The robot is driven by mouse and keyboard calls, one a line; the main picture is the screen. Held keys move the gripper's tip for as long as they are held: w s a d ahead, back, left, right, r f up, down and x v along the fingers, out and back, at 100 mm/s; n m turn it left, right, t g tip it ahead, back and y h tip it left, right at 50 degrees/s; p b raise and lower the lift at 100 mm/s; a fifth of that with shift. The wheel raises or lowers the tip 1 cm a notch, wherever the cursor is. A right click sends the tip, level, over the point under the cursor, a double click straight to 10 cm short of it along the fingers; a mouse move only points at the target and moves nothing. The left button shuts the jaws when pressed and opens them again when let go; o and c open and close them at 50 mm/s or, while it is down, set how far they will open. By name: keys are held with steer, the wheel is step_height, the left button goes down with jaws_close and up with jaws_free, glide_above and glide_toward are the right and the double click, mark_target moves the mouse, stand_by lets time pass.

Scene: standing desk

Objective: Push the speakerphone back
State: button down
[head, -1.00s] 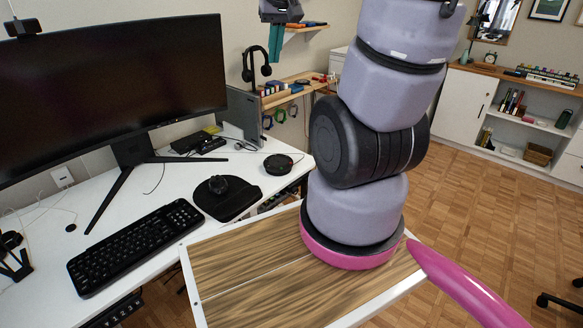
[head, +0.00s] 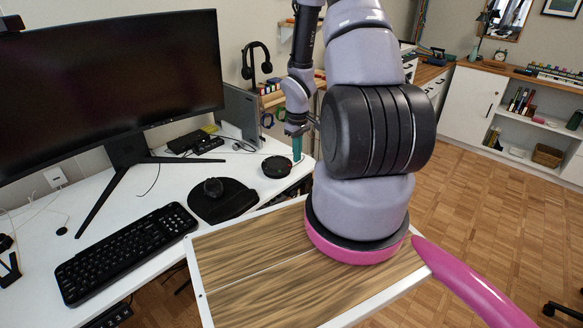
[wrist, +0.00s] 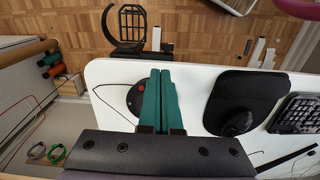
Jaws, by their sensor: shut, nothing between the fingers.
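The speakerphone (head: 277,167) is a small round black puck on the white desk near its right end, between the mouse pad and my gripper. It also shows in the wrist view (wrist: 133,100), with a red dot on it, partly hidden by my fingers. My gripper (head: 297,149) points down with its teal fingers together and empty. In the head view the fingers are just right of and slightly above the speakerphone. In the wrist view the gripper (wrist: 161,72) overlaps the puck's side. I cannot tell whether they touch.
A black mouse (head: 213,187) on a dark pad (head: 225,203) and a keyboard (head: 125,252) lie left of the speakerphone. A monitor (head: 110,80), a grey box-like device (head: 241,112) and cables stand farther back. The white desk (head: 165,185) is bare between monitor stand and pad.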

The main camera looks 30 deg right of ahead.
mark_target(270, 161)
steer(key=w+f, duration=0.1)
steer(key=f, duration=0.2)
steer(key=w+f, duration=0.1)
steer(key=f, duration=0.2)
steer(key=w+a+f, duration=0.1)
steer(key=f, duration=0.2)
steer(key=shift+f, duration=0.4)
steer(key=shift+w+a, duration=0.1)
steer(key=shift+w, duration=0.3)
steer(key=w+a, duration=0.1)
steer(key=w, duration=0.2)
steer(key=w+a, duration=0.1)
steer(key=w, duration=0.2)
steer(key=w+a, duration=0.1)
steer(key=w, duration=0.2)
steer(key=shift+w+a, duration=0.1)
steer(key=shift+w, duration=0.3)
